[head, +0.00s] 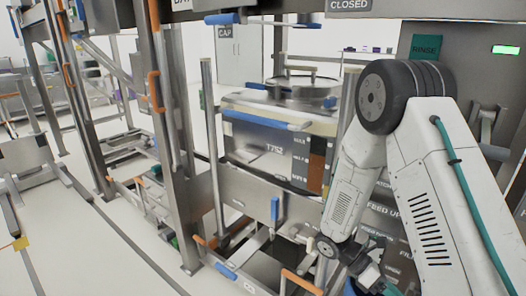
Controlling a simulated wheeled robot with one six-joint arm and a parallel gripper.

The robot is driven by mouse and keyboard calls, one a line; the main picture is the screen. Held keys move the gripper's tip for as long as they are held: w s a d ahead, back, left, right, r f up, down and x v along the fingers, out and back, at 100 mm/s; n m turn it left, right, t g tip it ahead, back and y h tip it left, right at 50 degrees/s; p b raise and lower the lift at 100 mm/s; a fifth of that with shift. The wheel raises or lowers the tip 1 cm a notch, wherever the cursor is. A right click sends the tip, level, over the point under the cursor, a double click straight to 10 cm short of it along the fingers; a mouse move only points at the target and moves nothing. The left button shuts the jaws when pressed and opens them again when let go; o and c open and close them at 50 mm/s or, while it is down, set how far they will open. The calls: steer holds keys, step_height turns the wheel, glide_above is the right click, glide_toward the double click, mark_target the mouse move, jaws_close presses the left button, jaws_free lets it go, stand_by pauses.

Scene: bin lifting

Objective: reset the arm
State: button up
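My white arm, with a black round joint and a teal cable, rises at the right of the head view and bends down toward the bottom. My gripper (368,282) is at its lower end, near the bottom edge, in front of the lower part of the steel frame. It is small, dark and partly cut off, so I cannot tell whether its fingers are open or shut, or whether it touches anything.
A steel bin (262,146) marked T752, with a blue handle bar, sits in the frame behind my arm. Steel posts (166,130) with orange handles stand at the left. A panel with a green RINSE sign (426,47) is at the right. White floor (90,245) is open at lower left.

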steer(key=s+a+r+m+t+y, duration=0.3)
steer(key=s+r+m, duration=0.1)
steer(key=r, duration=0.5)
steer(key=s+a+r+m+t+y, duration=0.3)
steer(key=r+m, duration=0.3)
steer(key=r, duration=0.3)
steer(key=s+a+r+m+t+y, duration=0.3)
steer(key=s+r+m+t, duration=0.2)
steer(key=r, duration=0.5)
steer(key=shift+s+a+m+y, duration=0.25)
steer(key=shift+s+m+y, duration=0.1)
steer(key=shift+m, duration=0.25)
